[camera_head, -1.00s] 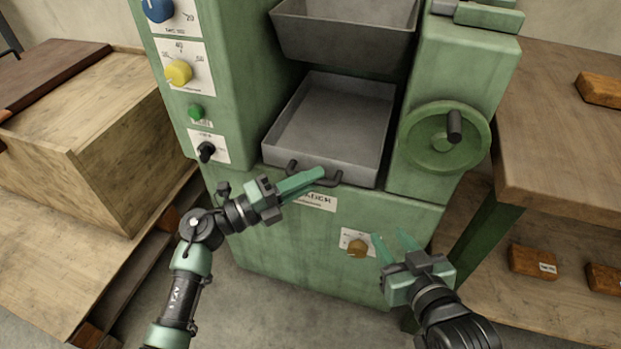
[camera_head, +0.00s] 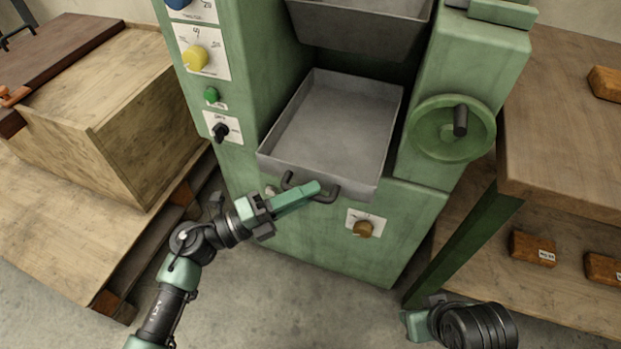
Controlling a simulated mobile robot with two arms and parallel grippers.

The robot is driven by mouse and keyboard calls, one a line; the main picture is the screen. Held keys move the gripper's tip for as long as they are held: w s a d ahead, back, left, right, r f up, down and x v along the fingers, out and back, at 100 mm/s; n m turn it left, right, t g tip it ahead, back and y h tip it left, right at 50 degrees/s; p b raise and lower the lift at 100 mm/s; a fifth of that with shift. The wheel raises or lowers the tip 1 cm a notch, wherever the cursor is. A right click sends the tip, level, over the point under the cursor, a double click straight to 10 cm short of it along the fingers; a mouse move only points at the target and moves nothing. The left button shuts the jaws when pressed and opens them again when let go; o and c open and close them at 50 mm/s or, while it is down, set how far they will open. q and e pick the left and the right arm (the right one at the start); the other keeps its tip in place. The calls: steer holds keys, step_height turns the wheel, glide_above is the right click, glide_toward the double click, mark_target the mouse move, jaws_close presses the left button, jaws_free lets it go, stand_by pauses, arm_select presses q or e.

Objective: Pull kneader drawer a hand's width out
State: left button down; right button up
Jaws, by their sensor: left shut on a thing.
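The kneader drawer (camera_head: 330,128) is an empty grey metal tray in the green kneader (camera_head: 325,245). Its front stands out past the machine's face and overhangs the panel below. The drawer's dark bar handle (camera_head: 330,196) is on its front. My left gripper (camera_head: 306,192) is shut on the handle, its green fingers covering the handle's middle. My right gripper (camera_head: 418,322) is low at the right, away from the kneader, with its fingers not visible.
A grey hopper (camera_head: 360,28) sits above the drawer. A green handwheel (camera_head: 452,128) is to its right and a brown knob (camera_head: 363,229) below. A wooden crate (camera_head: 110,115) stands left, and a wooden bench (camera_head: 560,130) right. Bare floor lies in front.

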arm_select(q)
steer(key=shift+f, duration=0.15)
arm_select(e)
steer(key=shift+s, duration=0.15)
arm_select(q)
steer(key=c, duration=1.4)
jaws_free()
steer(key=shift+a, duration=0.15)
steer(key=r+v, duration=0.1)
steer(key=v, duration=0.6)
steer(key=shift+s+a+f, duration=0.2)
steer(key=shift+a+f, duration=0.1)
steer(key=shift+f, duration=0.2)
arm_select(e)
steer(key=shift+s+d, duration=0.1)
